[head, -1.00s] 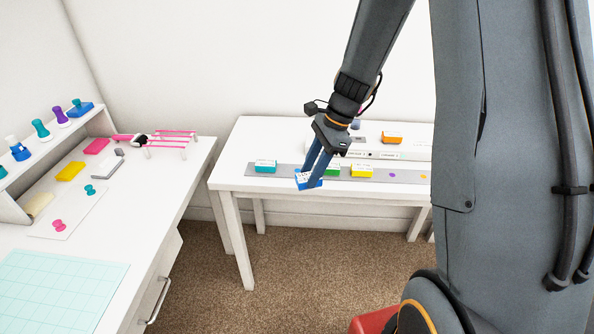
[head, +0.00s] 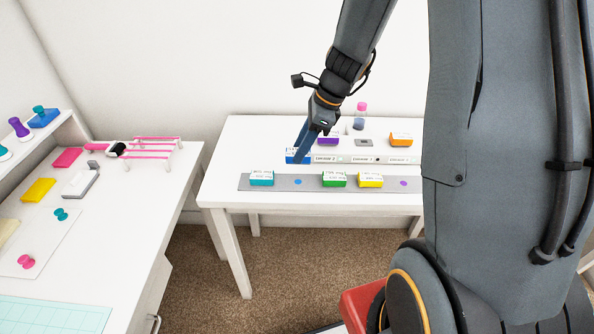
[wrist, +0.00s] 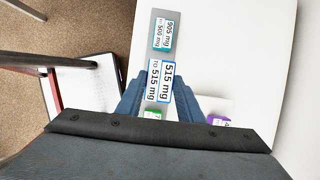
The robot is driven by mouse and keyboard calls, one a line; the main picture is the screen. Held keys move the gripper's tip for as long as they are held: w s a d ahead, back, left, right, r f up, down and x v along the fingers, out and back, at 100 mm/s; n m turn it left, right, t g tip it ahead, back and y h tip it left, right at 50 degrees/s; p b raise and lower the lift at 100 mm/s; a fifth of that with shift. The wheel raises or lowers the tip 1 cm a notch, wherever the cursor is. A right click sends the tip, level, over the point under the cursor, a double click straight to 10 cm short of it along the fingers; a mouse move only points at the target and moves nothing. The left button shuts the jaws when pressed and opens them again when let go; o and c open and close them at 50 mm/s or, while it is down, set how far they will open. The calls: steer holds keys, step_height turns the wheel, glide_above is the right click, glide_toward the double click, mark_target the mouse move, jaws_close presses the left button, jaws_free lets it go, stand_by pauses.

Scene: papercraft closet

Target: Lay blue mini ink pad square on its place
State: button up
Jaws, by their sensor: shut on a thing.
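My gripper (head: 301,148) is shut on the blue mini ink pad (head: 294,156), a small blue block with a white printed label. In the wrist view the blue pad (wrist: 171,80) sits between the fingertips, label towards the camera. In the head view the pad appears just beyond the grey strip (head: 317,183) on the white table; its height above the table is hard to tell. A blue dot (head: 298,182) lies bare on the strip, between the teal pad (head: 261,178) and the green pad (head: 334,179).
A yellow pad (head: 370,180) and a purple dot (head: 403,183) are further right on the strip. Behind stand a purple pad (head: 327,141), an orange pad (head: 400,139), a pink-capped bottle (head: 360,116) and a labelled rail (head: 383,159). A cluttered desk (head: 110,235) stands left.

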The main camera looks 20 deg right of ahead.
step_height(320, 180, down, 8)
steer(key=shift+f, duration=0.15)
stand_by(0.3)
steer(key=shift+f, duration=0.1)
steer(key=o, duration=1.1)
steer(key=shift+o, duration=0.2)
steer(key=shift+s, duration=0.1)
